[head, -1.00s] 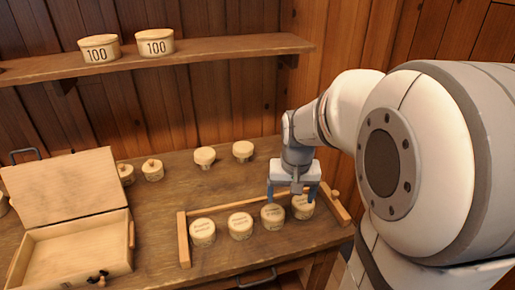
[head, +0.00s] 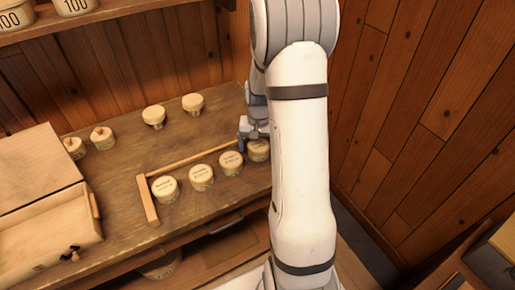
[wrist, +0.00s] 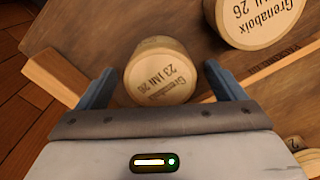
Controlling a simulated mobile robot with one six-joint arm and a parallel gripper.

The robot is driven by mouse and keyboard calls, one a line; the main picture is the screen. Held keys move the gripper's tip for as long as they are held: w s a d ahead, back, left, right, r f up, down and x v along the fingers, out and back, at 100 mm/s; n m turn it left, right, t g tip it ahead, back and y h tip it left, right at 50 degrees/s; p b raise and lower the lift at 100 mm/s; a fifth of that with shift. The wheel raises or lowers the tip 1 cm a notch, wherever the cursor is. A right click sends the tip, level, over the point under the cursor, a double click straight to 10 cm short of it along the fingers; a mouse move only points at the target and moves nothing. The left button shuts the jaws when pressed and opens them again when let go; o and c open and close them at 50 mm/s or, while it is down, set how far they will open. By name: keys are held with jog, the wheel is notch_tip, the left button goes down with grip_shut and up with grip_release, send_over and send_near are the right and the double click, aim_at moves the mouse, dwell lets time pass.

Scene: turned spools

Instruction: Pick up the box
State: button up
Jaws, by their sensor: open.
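Several round wooden lidded boxes stand in a row on the bench, in a low wooden frame (head: 147,200). The rightmost round box (head: 259,151) is partly covered by my arm. In the wrist view a round box (wrist: 160,75), its lid printed "Grenaboix 23 JAN 26" upside down, stands between my two blue fingers. My gripper (wrist: 160,69) is open, one finger on each side of it, with a visible gap on the right. In the head view my gripper (head: 252,132) is at the row's right end, mostly hidden by my arm.
A neighbouring round box (wrist: 258,18) is close at upper right in the wrist view. The frame's end piece (wrist: 55,77) lies just left of my left finger. A hinged wooden case (head: 45,240) stands open at left. Two pale knobs (head: 154,117) (head: 193,104) stand behind the row.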

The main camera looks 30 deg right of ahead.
jog(key=shift+f, duration=0.75)
jog(key=shift+c, duration=0.4)
jog(key=c, duration=1)
jog(key=shift+r, duration=0.1)
